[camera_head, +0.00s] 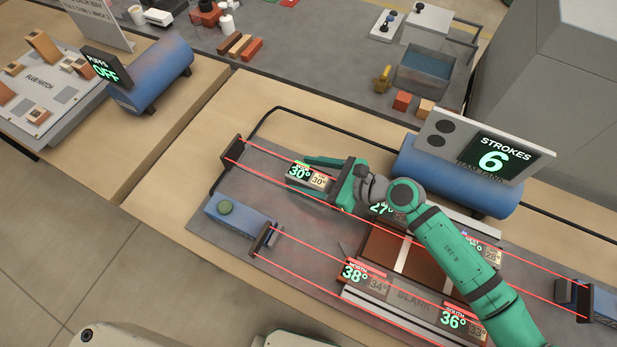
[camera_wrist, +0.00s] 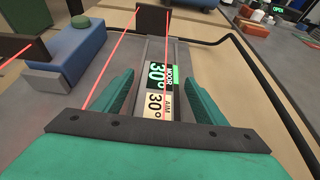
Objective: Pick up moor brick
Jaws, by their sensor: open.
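The moor brick (camera_head: 299,171) sits at the far left end of the grey plate in the head view, with a dark label reading 30° and a beige "aim 30°" tag beside it. In the wrist view my gripper (camera_wrist: 155,80) has a finger left and right of the labels, with gaps visible. The brick's body is partly hidden by the labels and fingers.
Red beams run along the plate between dark posts (camera_head: 231,149). Other labelled bricks read 27°, 38° (camera_head: 355,272) and 36° (camera_head: 453,318). A blue box with a green button (camera_head: 226,208) lies left. A "STROKES 6" sign (camera_head: 492,157) stands behind by a blue tank (camera_head: 425,172).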

